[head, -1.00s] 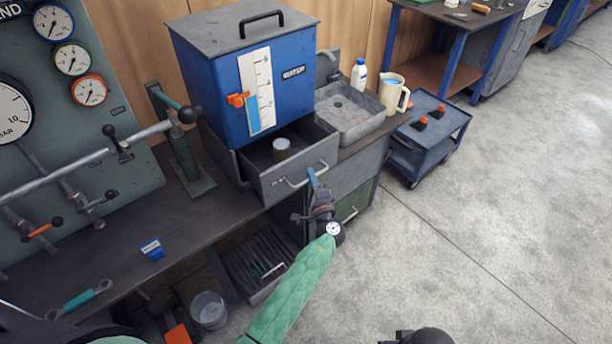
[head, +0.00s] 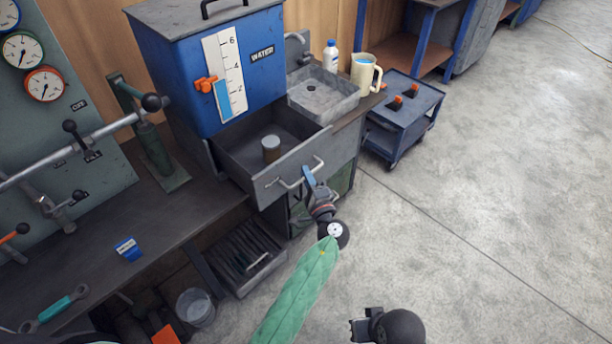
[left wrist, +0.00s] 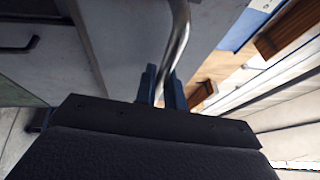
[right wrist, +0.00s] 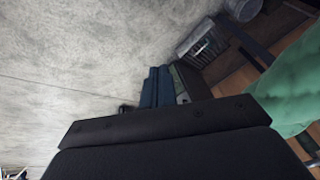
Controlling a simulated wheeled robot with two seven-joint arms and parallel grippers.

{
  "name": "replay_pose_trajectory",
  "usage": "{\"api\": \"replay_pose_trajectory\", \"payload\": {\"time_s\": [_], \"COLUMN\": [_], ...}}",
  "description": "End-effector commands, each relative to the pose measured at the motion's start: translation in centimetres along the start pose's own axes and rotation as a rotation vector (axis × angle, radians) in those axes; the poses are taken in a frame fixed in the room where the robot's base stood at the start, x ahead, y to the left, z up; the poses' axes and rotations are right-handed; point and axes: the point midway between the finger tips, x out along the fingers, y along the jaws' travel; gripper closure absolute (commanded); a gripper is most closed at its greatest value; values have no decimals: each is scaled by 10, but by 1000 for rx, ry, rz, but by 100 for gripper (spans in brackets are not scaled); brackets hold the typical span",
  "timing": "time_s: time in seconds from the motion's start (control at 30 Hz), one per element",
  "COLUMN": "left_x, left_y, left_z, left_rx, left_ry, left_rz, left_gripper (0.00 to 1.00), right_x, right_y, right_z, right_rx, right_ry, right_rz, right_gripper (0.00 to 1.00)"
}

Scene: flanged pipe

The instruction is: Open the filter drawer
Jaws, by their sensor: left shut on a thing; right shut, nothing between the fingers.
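The filter drawer (head: 262,192) is a grey metal drawer below the blue water tank (head: 222,80). It is pulled well out, and a grey cylindrical filter (head: 271,149) stands inside it. My left gripper (head: 308,176) is shut on the drawer's bar handle (head: 285,184). In the left wrist view the metal handle (left wrist: 178,40) runs between the blue fingers (left wrist: 162,85). My right gripper (head: 357,326) hangs low over the floor, away from the drawer. In the right wrist view its blue fingers (right wrist: 158,85) are together with nothing between them.
A grey sink (head: 322,95) with a white bottle (head: 331,57) and a cream jug (head: 362,75) is right of the tank. A blue cart (head: 402,115) stands beyond. A bucket (head: 195,307) sits below the workbench (head: 165,215). The floor at right is clear.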

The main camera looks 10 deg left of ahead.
Motion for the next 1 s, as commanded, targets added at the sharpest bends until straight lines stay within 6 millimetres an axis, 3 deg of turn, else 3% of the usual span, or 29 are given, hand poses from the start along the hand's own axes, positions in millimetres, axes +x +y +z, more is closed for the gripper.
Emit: {"api": "replay_pose_trajectory", "payload": {"time_s": [0.03,0.07,0.17,0.53,1.0], "left_x": [0,0,0,-6,-70], "left_y": [2,2,1,2,2], "left_z": [0,0,0,0,0], "left_rx": [1,1,1,0,0], "left_ry": [0,0,0,0,0], "left_rz": [2,2,1,1,1], "left_gripper": [100,85,68,68,68], "right_x": [0,0,0,3,38], "right_y": [0,0,1,0,-18], "right_z": [0,1,1,2,-3], "right_rx": [0,0,0,0,-13], "right_ry": [-1,-1,-2,1,69], "right_rz": [0,1,1,-1,-51], "right_gripper": [100,100,100,100,100]}}
